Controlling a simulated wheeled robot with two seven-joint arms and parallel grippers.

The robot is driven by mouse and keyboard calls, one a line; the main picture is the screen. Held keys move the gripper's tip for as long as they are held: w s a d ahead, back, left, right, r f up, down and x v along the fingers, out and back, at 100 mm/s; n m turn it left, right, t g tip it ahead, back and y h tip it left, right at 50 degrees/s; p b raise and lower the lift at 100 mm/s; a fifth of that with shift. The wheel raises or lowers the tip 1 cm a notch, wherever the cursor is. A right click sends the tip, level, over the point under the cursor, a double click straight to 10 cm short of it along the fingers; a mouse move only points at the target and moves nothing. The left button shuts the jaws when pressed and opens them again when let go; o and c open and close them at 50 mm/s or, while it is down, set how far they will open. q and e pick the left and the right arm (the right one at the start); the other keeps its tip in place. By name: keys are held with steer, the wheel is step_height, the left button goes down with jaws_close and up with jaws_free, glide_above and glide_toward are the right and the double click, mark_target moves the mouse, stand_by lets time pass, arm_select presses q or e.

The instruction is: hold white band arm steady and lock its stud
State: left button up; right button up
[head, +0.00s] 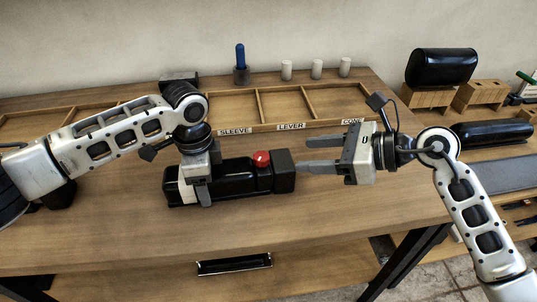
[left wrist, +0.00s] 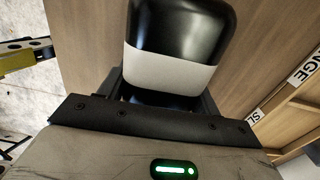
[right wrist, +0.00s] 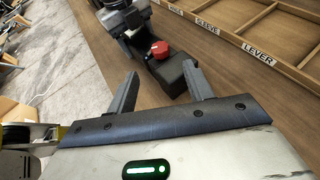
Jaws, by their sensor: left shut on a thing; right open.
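The black padded arm with a white band (head: 187,184) lies lengthwise on the wooden bench. A red stud (head: 262,158) stands on its top near the right end, beside a dark block (head: 284,171). My left gripper (head: 200,188) is shut on the white band arm near its banded left end; the band shows between its fingers in the left wrist view (left wrist: 168,66). My right gripper (head: 318,155) is open and empty, just right of the block, with its fingers pointing left. In the right wrist view the red stud (right wrist: 159,50) shows beyond the fingers, not touched.
A divided wooden tray (head: 283,125) labelled SLEEVE, LEVER and CONE lies behind the arm. A blue peg (head: 240,58) and several white cylinders (head: 317,68) stand at the back. Black pads (head: 441,67) are at the right. The bench front is clear.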

mark_target(263, 156)
steer(key=x, duration=1)
steer(key=shift+a+r, duration=0.1)
steer(key=c, duration=1)
